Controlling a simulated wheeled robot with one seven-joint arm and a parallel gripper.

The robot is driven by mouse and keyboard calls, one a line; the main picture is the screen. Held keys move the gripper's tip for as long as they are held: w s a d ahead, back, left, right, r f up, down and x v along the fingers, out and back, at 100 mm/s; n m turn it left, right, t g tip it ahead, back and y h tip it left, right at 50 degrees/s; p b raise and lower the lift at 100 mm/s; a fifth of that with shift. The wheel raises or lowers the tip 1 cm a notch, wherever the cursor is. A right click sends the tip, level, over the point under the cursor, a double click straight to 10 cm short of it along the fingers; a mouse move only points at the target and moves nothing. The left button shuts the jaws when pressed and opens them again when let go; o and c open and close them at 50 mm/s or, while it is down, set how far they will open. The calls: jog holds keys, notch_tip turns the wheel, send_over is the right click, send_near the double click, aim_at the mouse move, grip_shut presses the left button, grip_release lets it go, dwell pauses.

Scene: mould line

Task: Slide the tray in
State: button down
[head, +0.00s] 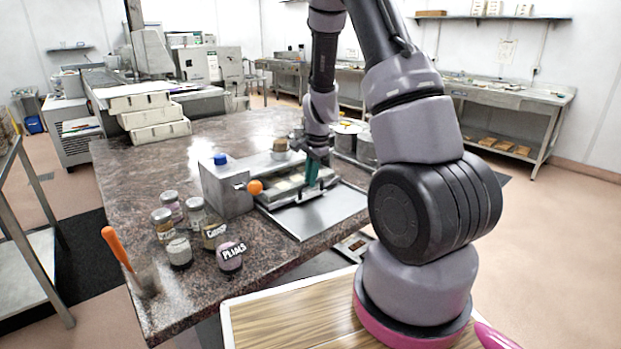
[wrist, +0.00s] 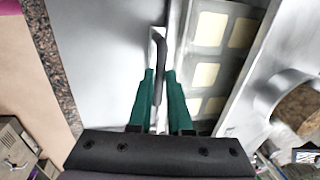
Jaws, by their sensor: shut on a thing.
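The tray (wrist: 226,52) is grey with pale cream squares in its pockets. In the head view it lies low in the metal machine (head: 228,192), partly hidden by my gripper and the machine's parts. A dark bar handle (wrist: 160,48) stands at the tray's near side in the wrist view. My gripper (wrist: 159,82) is shut on this handle, with one green finger on each side of it. In the head view my gripper (head: 312,172) points down over the tray's front edge, beside the flat metal shelf (head: 325,211).
The machine has an orange ball knob (head: 255,187) and a blue knob (head: 220,158). Metal pots (head: 350,140) stand behind my gripper.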

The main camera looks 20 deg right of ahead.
aim_at(301, 182)
jog(key=shift+w, duration=0.1)
jog(key=w, duration=0.2)
jog(key=w+a, duration=0.1)
jog(key=shift+w+a, duration=0.2)
jog(key=shift+w, duration=0.15)
jog(key=shift+w+a+r, duration=0.1)
jog(key=shift+w+a, duration=0.05)
jog(key=shift+w, duration=0.15)
jog(key=c, duration=0.8)
grip_release()
jog(key=shift+w, duration=0.1)
jog(key=shift+c, duration=0.2)
notch_tip(301, 182, up, 10)
jog(key=s, duration=0.2)
jog(key=shift+d+r, duration=0.25)
jog(key=shift+d, duration=0.1)
